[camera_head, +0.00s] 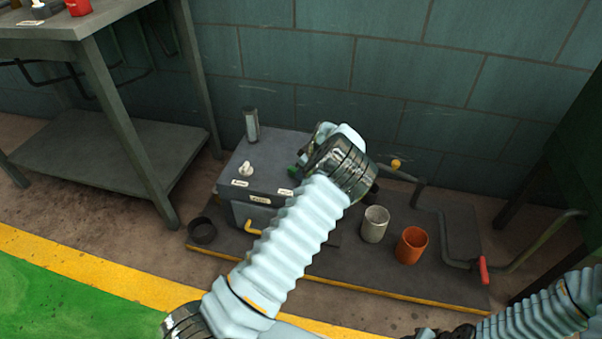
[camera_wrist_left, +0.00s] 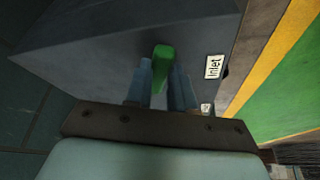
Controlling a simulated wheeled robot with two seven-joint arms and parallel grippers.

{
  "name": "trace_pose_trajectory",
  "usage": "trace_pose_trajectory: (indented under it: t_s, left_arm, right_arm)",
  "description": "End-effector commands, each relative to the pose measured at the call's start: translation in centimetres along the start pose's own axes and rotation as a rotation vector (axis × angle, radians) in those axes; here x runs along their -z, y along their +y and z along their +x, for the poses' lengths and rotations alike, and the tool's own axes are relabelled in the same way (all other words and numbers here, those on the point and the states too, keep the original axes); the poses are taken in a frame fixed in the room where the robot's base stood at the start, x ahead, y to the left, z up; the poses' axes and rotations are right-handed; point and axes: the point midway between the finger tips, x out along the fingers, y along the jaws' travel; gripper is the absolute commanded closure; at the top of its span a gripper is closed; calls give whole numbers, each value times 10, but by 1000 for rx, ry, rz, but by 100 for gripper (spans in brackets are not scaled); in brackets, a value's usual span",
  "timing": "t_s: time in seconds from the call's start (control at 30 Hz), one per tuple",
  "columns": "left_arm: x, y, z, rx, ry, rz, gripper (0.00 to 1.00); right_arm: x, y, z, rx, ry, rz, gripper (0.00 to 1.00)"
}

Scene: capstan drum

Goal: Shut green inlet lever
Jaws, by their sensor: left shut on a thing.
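The green inlet lever (camera_wrist_left: 162,62) stands out from the top of a grey box, beside a white label reading "Inlet" (camera_wrist_left: 214,66) in the left wrist view. My left gripper (camera_wrist_left: 160,82) has its two fingers on either side of the lever and is shut on it. In the head view a bit of the green lever (camera_head: 293,171) shows at the box's right side, and my left wrist and hand hide most of it. My right arm shows at the lower right edge of the head view, with its fingertips not clearly seen.
The grey box (camera_head: 237,170) carries a white knob (camera_head: 245,169) and a grey cylinder (camera_head: 251,125). On the dark base stand a grey cup (camera_head: 375,224), an orange cup (camera_head: 411,245) and a pipe with a red handle (camera_head: 483,270). A metal table (camera_head: 60,35) stands at left.

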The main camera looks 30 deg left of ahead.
Motion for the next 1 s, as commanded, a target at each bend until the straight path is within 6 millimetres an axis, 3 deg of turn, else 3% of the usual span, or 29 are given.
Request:
trace_pose_trajectory:
  t_s: [0.5, 1.0]
  left_arm:
    - [3, 18, 3, 129, 0, -321, 100]
    - [5, 21, 1, 156, -1, -387, 100]
  right_arm:
    - [-2, 5, 21, 5, -6, -1, 57]
    - [-2, 6, 24, 6, -7, -2, 57]
